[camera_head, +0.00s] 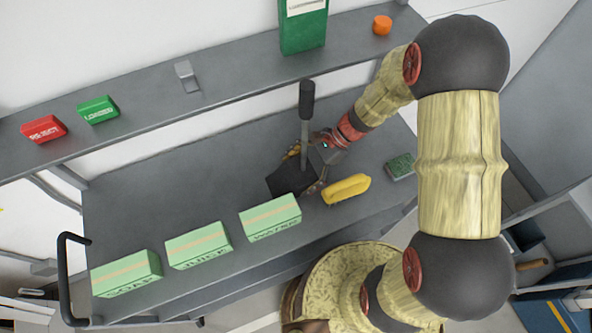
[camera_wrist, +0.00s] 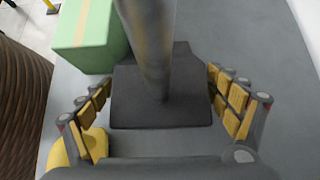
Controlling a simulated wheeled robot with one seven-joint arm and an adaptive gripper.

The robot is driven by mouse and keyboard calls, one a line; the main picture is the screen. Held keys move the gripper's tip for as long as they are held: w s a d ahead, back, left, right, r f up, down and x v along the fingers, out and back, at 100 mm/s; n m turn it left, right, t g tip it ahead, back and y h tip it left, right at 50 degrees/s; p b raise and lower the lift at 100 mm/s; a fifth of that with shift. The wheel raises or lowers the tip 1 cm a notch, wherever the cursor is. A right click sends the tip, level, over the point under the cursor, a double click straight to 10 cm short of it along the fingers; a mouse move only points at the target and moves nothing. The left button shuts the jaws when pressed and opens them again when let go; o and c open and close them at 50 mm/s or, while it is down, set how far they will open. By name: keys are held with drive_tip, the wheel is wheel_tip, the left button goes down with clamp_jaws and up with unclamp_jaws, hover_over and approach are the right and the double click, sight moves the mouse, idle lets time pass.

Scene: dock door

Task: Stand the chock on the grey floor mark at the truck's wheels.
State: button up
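The chock is a dark block (camera_head: 290,181) with an upright pole handle (camera_head: 306,101). It is at the middle of the grey shelf's front part, and seems to rest there. In the wrist view the block (camera_wrist: 160,105) lies between my fingers, with the pole rising from it toward the top edge. My gripper (camera_head: 305,165) is at the block from behind and right. In the wrist view my gripper (camera_wrist: 160,80) has one fingertip close to each side of the block; I cannot tell whether they press on it. The truck's wheels and the grey floor mark are not identifiable here.
A yellow object (camera_head: 346,189) lies just right of the block. Three light-green boxes (camera_head: 270,217) line the front edge to the left. A green item (camera_head: 401,166) lies at right. The upper shelf (camera_head: 230,85) holds red, green and orange items. A black handle (camera_head: 70,280) stands at left.

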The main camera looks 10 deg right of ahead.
drive_tip(key=c, duration=1.7)
drive_tip(key=shift+c, duration=0.7)
